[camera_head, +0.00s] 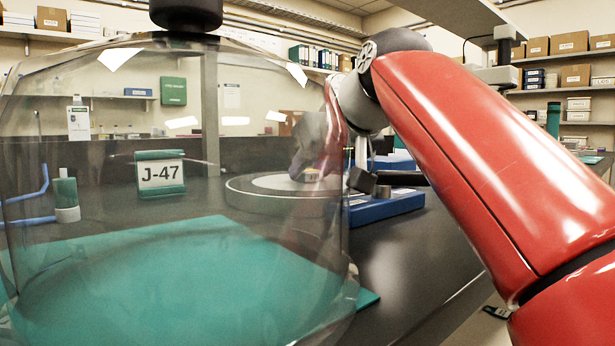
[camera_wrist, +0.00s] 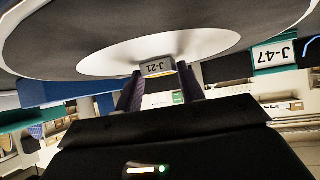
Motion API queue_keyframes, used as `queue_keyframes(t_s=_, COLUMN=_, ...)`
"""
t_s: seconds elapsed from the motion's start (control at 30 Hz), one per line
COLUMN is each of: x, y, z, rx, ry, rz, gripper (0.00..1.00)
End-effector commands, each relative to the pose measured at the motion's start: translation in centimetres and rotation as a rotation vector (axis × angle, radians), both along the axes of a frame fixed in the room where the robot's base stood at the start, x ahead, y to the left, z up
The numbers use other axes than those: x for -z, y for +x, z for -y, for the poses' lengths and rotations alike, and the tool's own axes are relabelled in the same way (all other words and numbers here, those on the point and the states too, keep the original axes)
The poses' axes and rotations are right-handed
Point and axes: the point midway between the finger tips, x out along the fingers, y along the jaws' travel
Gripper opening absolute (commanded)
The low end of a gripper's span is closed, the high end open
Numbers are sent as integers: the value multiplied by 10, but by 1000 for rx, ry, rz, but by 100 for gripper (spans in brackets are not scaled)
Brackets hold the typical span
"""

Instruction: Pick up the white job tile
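A small pale tile marked J-21 (camera_wrist: 158,67) is on the white round centre of the stage (camera_wrist: 215,48) in the upside-down wrist view. My gripper (camera_wrist: 160,74) is there, its two dark fingers on either side of the tile. The fingers look open around it; slim gaps seem to show, but contact is hard to judge. In the head view my gripper (camera_head: 308,168) is blurred behind a clear dome, low over the round stage (camera_head: 245,190). A second white plate marked J-47 (camera_head: 160,174) stands in a green holder on the bench; it also shows in the wrist view (camera_wrist: 274,54).
The large clear dome (camera_head: 180,75) fills the left foreground over a green mat (camera_head: 150,280). A blue tray (camera_head: 385,207) and a dark block (camera_head: 368,183) sit right of the stage. A green-and-white bottle (camera_head: 66,198) and blue tubes (camera_head: 30,220) stand at left.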

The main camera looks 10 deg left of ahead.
Motion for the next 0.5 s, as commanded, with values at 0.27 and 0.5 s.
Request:
queue_keyframes(t_s=0.27, x=0, y=0, z=0, rx=0, ry=0, rz=0, gripper=12)
queue_keyframes(t_s=0.5, x=-5, y=0, z=0, rx=0, ry=-1, rz=-1, gripper=12)
